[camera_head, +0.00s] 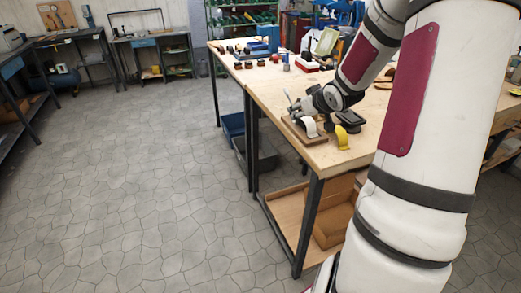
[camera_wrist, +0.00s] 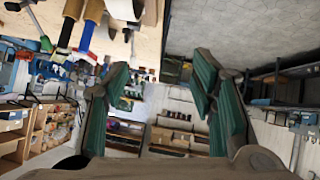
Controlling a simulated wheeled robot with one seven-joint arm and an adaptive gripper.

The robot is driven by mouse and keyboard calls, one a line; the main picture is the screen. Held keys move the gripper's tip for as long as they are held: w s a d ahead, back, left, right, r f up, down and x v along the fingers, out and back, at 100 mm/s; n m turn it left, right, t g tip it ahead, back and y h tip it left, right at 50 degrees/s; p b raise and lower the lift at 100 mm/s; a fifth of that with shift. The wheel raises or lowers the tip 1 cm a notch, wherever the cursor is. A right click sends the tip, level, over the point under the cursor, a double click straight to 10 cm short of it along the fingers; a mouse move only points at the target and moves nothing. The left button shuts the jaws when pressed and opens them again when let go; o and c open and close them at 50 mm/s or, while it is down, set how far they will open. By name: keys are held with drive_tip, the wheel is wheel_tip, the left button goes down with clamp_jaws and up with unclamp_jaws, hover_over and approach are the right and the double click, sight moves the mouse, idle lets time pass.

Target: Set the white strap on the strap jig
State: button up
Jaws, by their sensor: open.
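A white curved strap (camera_head: 309,126) shows near the front corner of the workbench, at a brown wooden board (camera_head: 296,131) that looks like the strap jig. I cannot tell how the strap sits against the board. My gripper (camera_head: 294,103) is just above and behind the strap, pointing left, and partly hidden by its own wrist. In the wrist view my gripper (camera_wrist: 162,75) is open, with its green-padded fingers wide apart and nothing between them. A pale curved piece (camera_wrist: 122,10) at the top edge of that view may be the strap.
A yellow strap piece (camera_head: 342,138) and a dark holder (camera_head: 350,118) stand right of the white strap, close to my gripper. The workbench (camera_head: 270,90) carries several small parts farther back. Open stone floor (camera_head: 140,190) lies to the left.

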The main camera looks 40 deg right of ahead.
drive_tip(key=s+a+r+g, duration=0.1)
drive_tip(key=s+a+r, duration=0.2)
drive_tip(key=a+r, duration=0.45)
drive_tip(key=s+a+r+g, duration=0.1)
drive_tip(key=s+a+r, duration=0.25)
drive_tip(key=a, duration=0.65)
drive_tip(key=s+a+r+n+g+y, duration=0.1)
drive_tip(key=s+a+r+g+y, duration=0.1)
drive_tip(key=s+a, duration=1.5)
drive_tip(key=shift+s+a+r+y, duration=0.35)
drive_tip(key=shift+a+y, duration=0.15)
drive_tip(key=shift+y, duration=0.4)
drive_tip(key=shift+w, duration=0.1)
